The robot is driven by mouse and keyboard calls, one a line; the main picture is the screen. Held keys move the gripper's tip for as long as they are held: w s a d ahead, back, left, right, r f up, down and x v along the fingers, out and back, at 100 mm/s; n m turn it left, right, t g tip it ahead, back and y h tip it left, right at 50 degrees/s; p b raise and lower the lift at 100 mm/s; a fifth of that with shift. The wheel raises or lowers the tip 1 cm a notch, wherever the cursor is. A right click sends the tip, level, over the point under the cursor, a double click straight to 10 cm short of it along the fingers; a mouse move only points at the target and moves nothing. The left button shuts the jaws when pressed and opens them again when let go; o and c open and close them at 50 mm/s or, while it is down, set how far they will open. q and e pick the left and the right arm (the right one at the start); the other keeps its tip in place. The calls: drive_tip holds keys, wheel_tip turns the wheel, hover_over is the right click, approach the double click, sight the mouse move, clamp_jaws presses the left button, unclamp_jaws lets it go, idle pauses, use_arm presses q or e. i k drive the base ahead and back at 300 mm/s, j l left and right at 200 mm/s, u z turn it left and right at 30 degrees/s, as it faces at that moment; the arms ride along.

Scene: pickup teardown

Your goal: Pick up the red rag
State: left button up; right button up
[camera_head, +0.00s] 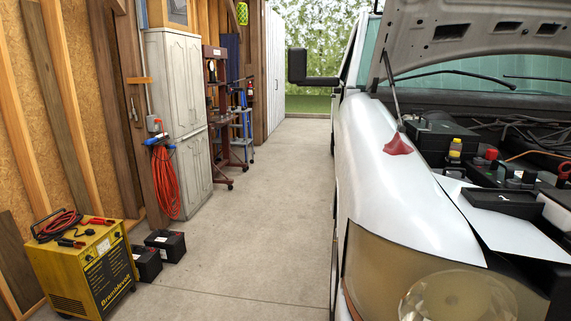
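A small red rag (398,145) lies crumpled on the white fender of the pickup (385,190), near the edge of the open engine bay. The lower end of the thin hood prop shows close to it. Neither of my grippers is in the camera_head view, and nothing touches the rag from my side.
The raised hood (480,40) hangs over the engine bay at right. A side mirror (312,68) sticks out left of the truck. A yellow charger (85,270) and two black batteries (166,245) stand at lower left. The concrete floor (260,200) between is clear.

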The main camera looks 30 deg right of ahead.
sight(396, 148)
drive_tip(key=i+z, duration=0.25)
drive_tip(key=z, duration=0.2)
drive_tip(key=i+j+z, duration=0.2)
drive_tip(key=z, duration=0.2)
drive_tip(key=i+j+z, duration=0.25)
drive_tip(key=z, duration=0.2)
drive_tip(key=i+j+z, duration=0.2)
drive_tip(key=z, duration=0.2)
drive_tip(key=j, duration=0.1)
